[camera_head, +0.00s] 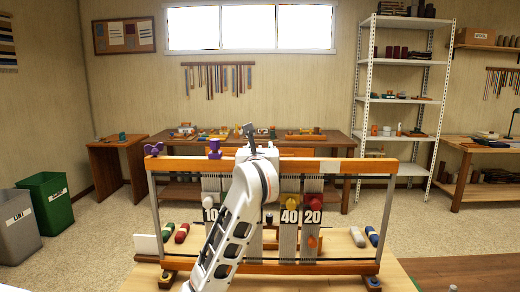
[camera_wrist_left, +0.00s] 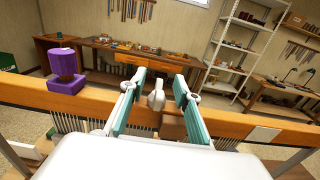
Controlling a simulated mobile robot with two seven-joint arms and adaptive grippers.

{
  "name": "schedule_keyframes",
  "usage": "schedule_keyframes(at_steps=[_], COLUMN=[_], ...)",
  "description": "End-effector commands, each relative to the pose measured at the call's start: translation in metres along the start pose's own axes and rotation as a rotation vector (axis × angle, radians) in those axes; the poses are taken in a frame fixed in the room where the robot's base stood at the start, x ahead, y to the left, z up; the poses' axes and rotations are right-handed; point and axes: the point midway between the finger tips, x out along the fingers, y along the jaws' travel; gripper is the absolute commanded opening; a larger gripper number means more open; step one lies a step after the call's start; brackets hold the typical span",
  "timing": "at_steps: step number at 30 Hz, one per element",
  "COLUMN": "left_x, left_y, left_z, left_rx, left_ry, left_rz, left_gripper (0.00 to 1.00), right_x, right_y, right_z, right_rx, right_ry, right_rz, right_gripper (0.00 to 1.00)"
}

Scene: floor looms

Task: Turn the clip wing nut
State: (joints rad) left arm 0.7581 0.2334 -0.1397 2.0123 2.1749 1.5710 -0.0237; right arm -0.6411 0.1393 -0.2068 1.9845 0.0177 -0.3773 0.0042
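A small pale grey upright piece (camera_wrist_left: 156,97), which looks like a wing nut, stands at the loom's wooden top beam (camera_wrist_left: 240,122) in the left wrist view. My left gripper (camera_wrist_left: 158,92) is open, with one teal-padded finger on each side of this piece and a visible gap on both sides. In the head view my left arm reaches up to the beam (camera_head: 340,165), and its gripper (camera_head: 252,132) is mostly hidden behind the wrist; the grey piece is hidden there. A purple clip (camera_head: 214,149) sits on the beam to the left, also in the left wrist view (camera_wrist_left: 66,68). My right gripper is not in view.
A purple wing-shaped piece (camera_head: 153,148) sits at the beam's left end. Weighted hanging threads with number labels (camera_head: 289,216) hang below the beam. Colored spools (camera_head: 371,236) lie on the loom's base. A workbench (camera_head: 318,146) and shelf (camera_head: 405,98) stand behind.

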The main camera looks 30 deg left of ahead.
Motion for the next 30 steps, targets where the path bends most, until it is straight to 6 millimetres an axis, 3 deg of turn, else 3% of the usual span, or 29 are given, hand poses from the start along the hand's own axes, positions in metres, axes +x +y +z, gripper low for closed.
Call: schedule_keyframes(at_steps=[24,30], left_x=[-0.064,-0.07], left_y=[-0.001,0.0], left_z=[0.002,0.0], left_rx=[-0.001,-0.001], left_ry=[-0.001,0.0], left_rz=[-0.001,0.0], left_gripper=[0.32,0.32], right_x=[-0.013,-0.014], right_y=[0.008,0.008], right_z=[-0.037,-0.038], right_rx=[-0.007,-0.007], right_ry=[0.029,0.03], right_rz=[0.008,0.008], right_gripper=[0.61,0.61])
